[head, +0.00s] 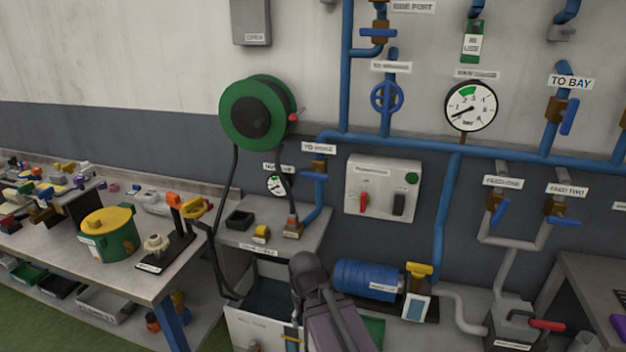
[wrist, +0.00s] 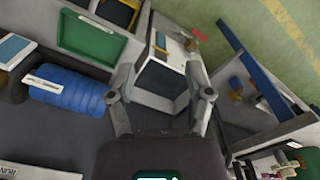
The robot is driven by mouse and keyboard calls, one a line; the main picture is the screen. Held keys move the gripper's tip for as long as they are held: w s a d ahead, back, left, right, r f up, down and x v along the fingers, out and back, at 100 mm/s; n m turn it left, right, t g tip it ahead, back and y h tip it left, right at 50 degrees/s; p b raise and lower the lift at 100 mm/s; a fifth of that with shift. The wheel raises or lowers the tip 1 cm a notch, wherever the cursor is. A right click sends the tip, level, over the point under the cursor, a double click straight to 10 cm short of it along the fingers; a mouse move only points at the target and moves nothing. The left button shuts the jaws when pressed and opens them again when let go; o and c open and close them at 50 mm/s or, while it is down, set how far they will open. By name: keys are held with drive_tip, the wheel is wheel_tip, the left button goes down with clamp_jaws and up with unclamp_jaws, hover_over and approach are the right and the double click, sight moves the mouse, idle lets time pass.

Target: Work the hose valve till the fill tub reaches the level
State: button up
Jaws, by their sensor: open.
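The fill tub (head: 246,328) stands low in front of the wall, with a pale front and a dark interior. It also shows in the wrist view (wrist: 156,102), between and beyond my fingers. I cannot read its level. The valve labelled TO HOSE has a blue lever (head: 313,175) lying crosswise to its pipe. Black hose runs from the green reel (head: 233,113) down to the tub side. My gripper (wrist: 162,96) is open and empty above the tub area. In the head view my arm hides part of the tub's right side and my fingertips do not show.
A workbench (head: 140,283) with a green pot (head: 120,240) and small parts stands left. A blue motor (head: 365,279) and a green tray (wrist: 88,38) lie right of the tub. A switch box (head: 382,172) and a pressure gauge (head: 470,106) are on the wall.

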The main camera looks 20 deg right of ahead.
drive_tip(key=w+d+r+t+h, duration=0.1)
drive_tip(key=w+d+t+h, duration=0.1)
drive_tip(key=w+d+h, duration=0.4)
drive_tip(key=n+t+h, duration=0.4)
drive_tip(key=n+t, duration=0.7)
drive_tip(key=t, duration=0.2)
approach(314, 178)
drive_tip(key=v, duration=0.2)
drive_tip(key=shift+s+a, duration=0.1)
drive_tip(key=shift+a, duration=0.25)
drive_tip(key=shift+d, duration=0.1)
drive_tip(key=x, duration=1.3)
drive_tip(key=shift+w+d, duration=0.2)
drive_tip(key=shift+w, duration=0.1)
clamp_jaws()
